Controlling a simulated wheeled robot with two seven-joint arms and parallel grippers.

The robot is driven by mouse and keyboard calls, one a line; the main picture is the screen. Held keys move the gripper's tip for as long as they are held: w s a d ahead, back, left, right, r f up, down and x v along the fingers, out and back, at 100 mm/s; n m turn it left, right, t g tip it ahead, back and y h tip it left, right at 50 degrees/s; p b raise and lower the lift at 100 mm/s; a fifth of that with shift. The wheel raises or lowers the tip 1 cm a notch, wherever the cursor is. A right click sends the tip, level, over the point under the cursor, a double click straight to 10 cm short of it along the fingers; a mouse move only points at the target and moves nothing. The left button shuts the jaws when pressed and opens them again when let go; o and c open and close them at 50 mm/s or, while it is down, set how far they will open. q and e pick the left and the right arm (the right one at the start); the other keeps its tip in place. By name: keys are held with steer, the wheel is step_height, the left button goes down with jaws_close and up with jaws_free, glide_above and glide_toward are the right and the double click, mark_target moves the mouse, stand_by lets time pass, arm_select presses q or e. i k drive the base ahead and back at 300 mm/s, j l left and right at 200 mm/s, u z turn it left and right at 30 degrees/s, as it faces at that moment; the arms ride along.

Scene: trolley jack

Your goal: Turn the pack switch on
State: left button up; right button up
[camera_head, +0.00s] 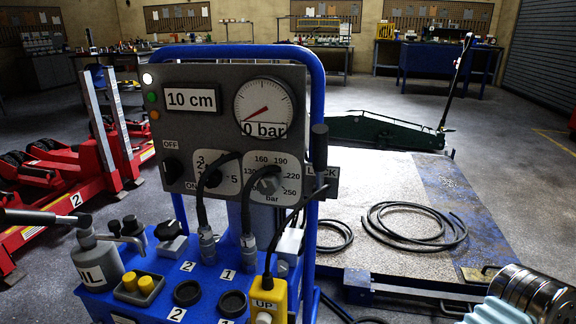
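The pack switch (173,168) is a black rotary knob at the lower left of the grey control panel (215,130). OFF is marked above it and ON below right of it, partly hidden by a black cable. The knob's pointing direction is too small to tell. On the panel's left edge a white lamp (147,78) looks bright, above a green lamp (152,97) and an orange one (154,114). Neither gripper shows in the head view.
The panel stands on a blue cart (142,258) with a blue tube frame. An oil can (97,261), sockets and a yellow UP pendant (268,299) crowd its top. Two cables hang before the panel. A green trolley jack (375,130) stands behind a platform (365,185) with hoses.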

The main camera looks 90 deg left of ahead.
mark_target(173, 169)
steer(key=l+u, duration=0.2)
steer(key=u, duration=0.15)
steer(key=k+l+u, duration=0.1)
steer(key=u, duration=0.3)
steer(key=k+l+u, duration=0.1)
steer(key=l+u, duration=0.25)
steer(key=j+u, duration=0.1)
steer(key=u, duration=0.95)
steer(key=i+u, duration=0.15)
steer(key=u, duration=0.25)
steer(key=i+u, duration=0.15)
steer(key=u, duration=0.25)
steer(key=i+u, duration=0.15)
steer(key=u, duration=0.25)
steer(key=i+l+u, duration=0.1)
steer(key=u, duration=0.3)
steer(key=k+l+z, duration=0.45)
steer(key=i+j, duration=0.1)
